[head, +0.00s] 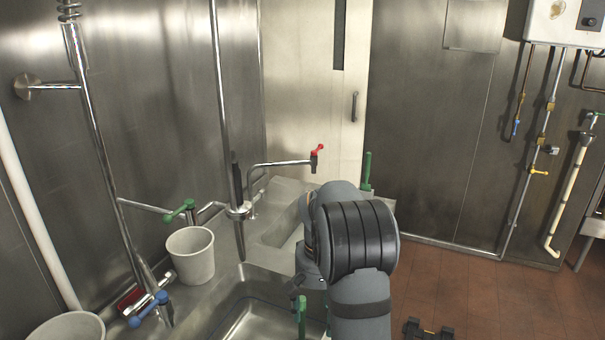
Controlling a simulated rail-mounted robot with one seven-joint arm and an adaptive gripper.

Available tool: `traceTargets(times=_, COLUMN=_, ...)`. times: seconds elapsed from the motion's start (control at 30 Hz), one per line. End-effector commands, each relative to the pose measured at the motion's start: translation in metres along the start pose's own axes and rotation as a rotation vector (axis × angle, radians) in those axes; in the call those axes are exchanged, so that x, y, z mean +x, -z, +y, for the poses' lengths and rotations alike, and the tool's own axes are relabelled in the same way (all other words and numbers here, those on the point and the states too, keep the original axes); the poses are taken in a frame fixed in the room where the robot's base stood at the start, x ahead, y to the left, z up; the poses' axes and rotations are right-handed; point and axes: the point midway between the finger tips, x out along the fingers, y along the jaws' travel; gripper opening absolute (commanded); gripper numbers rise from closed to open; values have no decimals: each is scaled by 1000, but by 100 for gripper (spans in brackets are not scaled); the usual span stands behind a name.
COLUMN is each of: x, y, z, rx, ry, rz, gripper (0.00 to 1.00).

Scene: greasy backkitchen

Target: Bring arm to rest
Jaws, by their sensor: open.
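My arm is folded in the lower middle of the head view, its grey and black elbow (360,238) in front of the steel sink unit. My gripper (429,330) shows only in part at the bottom edge, right of the arm, as two dark fingertips set apart over the red tile floor. It is open, and I see nothing held between the fingertips. The rest of the gripper and the wrist are out of the picture.
The steel sink counter (225,285) lies left of and behind my arm, with a grey bucket (191,254) and a second bucket (68,328). The tile floor (500,295) at right is open.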

Motion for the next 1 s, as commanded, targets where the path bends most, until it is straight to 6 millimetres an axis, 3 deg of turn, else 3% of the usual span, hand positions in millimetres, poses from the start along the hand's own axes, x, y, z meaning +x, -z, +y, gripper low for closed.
traceTargets(times=0.2, x=-20, y=-20, z=31, rx=4, ry=0, rz=1, gripper=62)
traceTargets(times=0.4, x=-29, y=-32, z=47, rx=4, ry=-1, rz=1, gripper=62)
traceTargets(times=1.0, x=-34, y=-36, z=53, rx=2, ry=-3, rz=-4, gripper=62)
